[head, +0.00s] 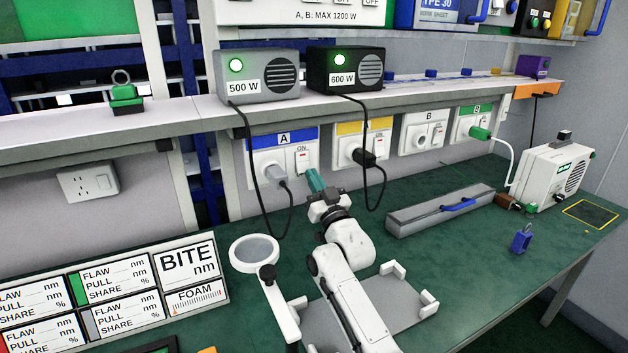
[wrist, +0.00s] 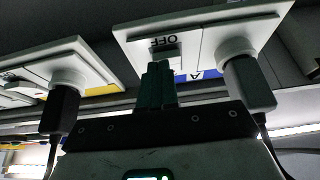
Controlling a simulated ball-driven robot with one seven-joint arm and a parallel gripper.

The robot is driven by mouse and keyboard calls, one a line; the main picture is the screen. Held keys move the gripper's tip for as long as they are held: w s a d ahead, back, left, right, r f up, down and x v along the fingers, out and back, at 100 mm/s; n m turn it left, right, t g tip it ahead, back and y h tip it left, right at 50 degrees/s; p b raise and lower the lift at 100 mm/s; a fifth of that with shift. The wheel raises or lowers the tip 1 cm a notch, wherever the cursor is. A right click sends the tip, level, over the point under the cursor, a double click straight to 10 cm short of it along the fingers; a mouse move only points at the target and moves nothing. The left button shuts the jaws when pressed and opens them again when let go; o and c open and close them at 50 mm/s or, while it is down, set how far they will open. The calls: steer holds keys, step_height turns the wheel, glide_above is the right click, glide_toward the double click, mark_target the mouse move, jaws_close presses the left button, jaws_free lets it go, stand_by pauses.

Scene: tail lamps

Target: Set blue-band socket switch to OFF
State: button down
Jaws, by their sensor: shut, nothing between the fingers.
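The blue-band socket (head: 269,160) is the leftmost white plate of the row under the shelf, with a blue band (head: 268,141) marked A. Its switch (head: 303,159) is on the plate's right, with ON lettered above it. A grey plug sits in the socket's left half. In the wrist view the plate is upside down, with OFF lettered beside the switch (wrist: 168,53). My gripper (head: 315,180) has teal fingers, shut and empty, just below and right of the switch. In the wrist view the fingertips (wrist: 157,75) overlap the switch edge; contact cannot be told, nor can the rocker position.
The grey 500 W box (head: 270,77) and black 600 W box (head: 346,71) stand on the shelf with green lights lit. Their cords hang by the sockets, near my gripper. A yellow-band socket (head: 365,143) is to the right. A long grey case (head: 440,209) lies on the bench.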

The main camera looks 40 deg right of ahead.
steer(key=shift+f, duration=0.1)
steer(key=w+b, duration=0.1)
steer(key=b, duration=0.4)
steer(key=w+f+t+b, duration=0.1)
steer(key=b, duration=0.4)
steer(key=shift+w+d+f, duration=0.1)
steer(key=shift+d+f, duration=0.15)
steer(key=shift+f, duration=0.05)
steer(key=shift+r, duration=0.15)
